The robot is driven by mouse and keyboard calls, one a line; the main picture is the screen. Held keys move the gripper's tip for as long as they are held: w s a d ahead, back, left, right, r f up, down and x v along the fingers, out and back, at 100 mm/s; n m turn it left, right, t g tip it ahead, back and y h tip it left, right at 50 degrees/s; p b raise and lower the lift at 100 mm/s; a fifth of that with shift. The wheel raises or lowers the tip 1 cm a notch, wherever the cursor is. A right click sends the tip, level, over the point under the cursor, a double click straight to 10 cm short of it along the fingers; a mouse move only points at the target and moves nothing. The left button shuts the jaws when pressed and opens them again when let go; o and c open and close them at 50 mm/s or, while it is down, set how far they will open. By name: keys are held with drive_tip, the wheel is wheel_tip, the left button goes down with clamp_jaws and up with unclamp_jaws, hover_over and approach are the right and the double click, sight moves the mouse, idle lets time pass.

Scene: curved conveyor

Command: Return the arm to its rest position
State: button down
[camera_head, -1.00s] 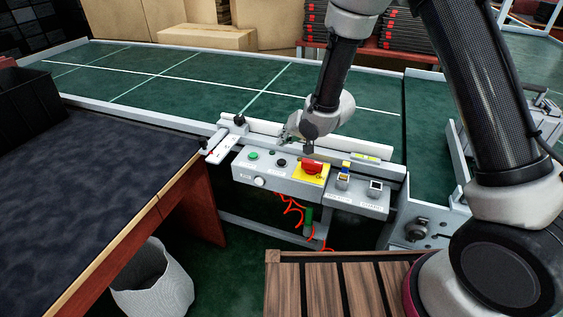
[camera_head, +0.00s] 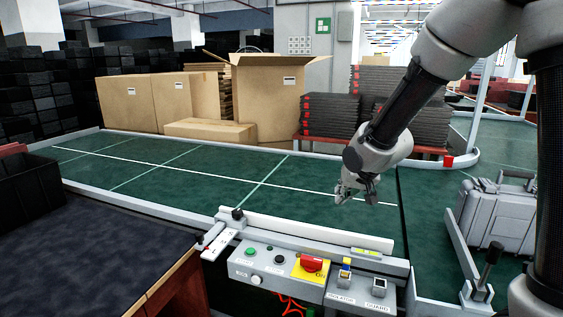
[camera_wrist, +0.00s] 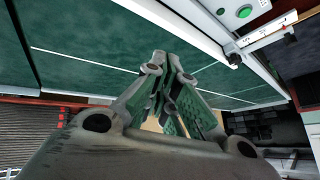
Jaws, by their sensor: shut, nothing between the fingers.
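My gripper (camera_head: 357,190) hangs from my arm above the green conveyor (camera_head: 225,172), on the far side of the control box. It is shut and holds nothing. In the wrist view the two fingers of my gripper (camera_wrist: 168,95) come together over the green belt (camera_wrist: 85,50). The control box (camera_head: 290,272) has a green button (camera_head: 252,251), a red switch on a yellow plate (camera_head: 311,266) and two small selector switches at its right end. My gripper is apart from the box.
Cardboard boxes (camera_head: 270,95) and stacked black trays (camera_head: 330,118) stand behind the conveyor. A grey case (camera_head: 500,215) sits on the belt at right, near a lever (camera_head: 488,262). A dark table (camera_head: 80,255) with a black bin (camera_head: 28,195) is at left.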

drive_tip(key=s+d+r+h, duration=0.2)
drive_tip(key=s+d+r, duration=0.5)
drive_tip(key=d, duration=0.2)
drive_tip(key=s+d+r+g, duration=0.1)
drive_tip(key=s+d, duration=0.4)
drive_tip(key=s, duration=0.6)
drive_tip(key=s+d+r+g, duration=0.1)
drive_tip(key=s+d+r, duration=0.3)
drive_tip(key=s, duration=0.8)
drive_tip(key=shift+d+g+h, duration=0.4)
drive_tip(key=shift+d, duration=0.2)
